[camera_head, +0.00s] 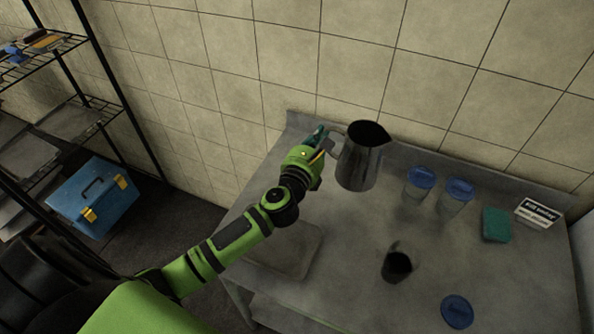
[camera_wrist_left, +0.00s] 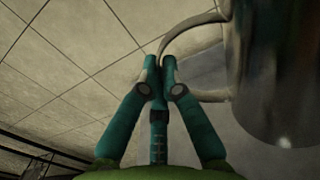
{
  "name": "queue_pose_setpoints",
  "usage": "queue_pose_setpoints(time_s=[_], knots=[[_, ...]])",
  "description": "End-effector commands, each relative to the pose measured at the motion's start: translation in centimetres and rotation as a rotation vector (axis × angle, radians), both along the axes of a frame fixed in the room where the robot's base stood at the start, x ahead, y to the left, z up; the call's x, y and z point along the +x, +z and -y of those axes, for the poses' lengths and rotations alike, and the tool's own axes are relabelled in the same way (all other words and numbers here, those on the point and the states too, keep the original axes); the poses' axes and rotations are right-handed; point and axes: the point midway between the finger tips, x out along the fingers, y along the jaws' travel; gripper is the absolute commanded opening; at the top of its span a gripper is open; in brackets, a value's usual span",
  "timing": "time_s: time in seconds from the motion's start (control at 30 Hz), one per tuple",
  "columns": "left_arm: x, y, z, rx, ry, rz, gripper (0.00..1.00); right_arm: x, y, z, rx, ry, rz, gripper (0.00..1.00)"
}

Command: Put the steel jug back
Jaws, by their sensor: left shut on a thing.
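The steel jug (camera_head: 360,163) is a tall grey metal pitcher with a dark open top and a spout to the right. It is upright at the back of the grey worktop; I cannot tell whether its base touches the surface. My left gripper (camera_head: 324,144) is at the jug's left side, shut on its handle. In the left wrist view, the fingertips (camera_wrist_left: 161,68) close on the curved handle (camera_wrist_left: 200,97), and the jug's body (camera_wrist_left: 272,70) fills the right side. My right gripper is not in view.
On the worktop (camera_head: 340,285) are two blue-lidded jars (camera_head: 418,184) (camera_head: 456,196), a green block (camera_head: 496,225), a small sign (camera_head: 537,212), a dark cup (camera_head: 396,265), a blue lid (camera_head: 457,311) and a flat tray (camera_head: 290,250). A tiled wall stands behind. A blue toolbox (camera_head: 95,197) is by the rack at left.

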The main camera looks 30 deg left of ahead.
Motion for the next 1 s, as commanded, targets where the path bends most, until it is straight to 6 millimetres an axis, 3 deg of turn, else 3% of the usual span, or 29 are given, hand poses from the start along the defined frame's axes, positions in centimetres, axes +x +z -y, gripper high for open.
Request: queue_pose_setpoints(time_s=[0.17,0.4,0.57,0.77,1.0], knots=[[-0.2,-1.6,-2.4,0.005,0.011,-0.002,0.0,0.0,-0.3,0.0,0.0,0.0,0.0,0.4],[-0.4,-5.2,-7.7,0.004,0.01,-0.001,0.0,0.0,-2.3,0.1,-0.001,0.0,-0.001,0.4],[-0.4,-6.6,-10.3,0.001,0.009,0.002,0.0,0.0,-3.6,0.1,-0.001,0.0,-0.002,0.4],[-0.4,-7.3,-11.4,-0.001,0.007,0.002,0.0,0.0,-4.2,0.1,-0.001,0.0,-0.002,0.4],[-0.4,-10.7,-11.3,-0.002,0.007,0.002,0.0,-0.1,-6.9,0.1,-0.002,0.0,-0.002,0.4]])
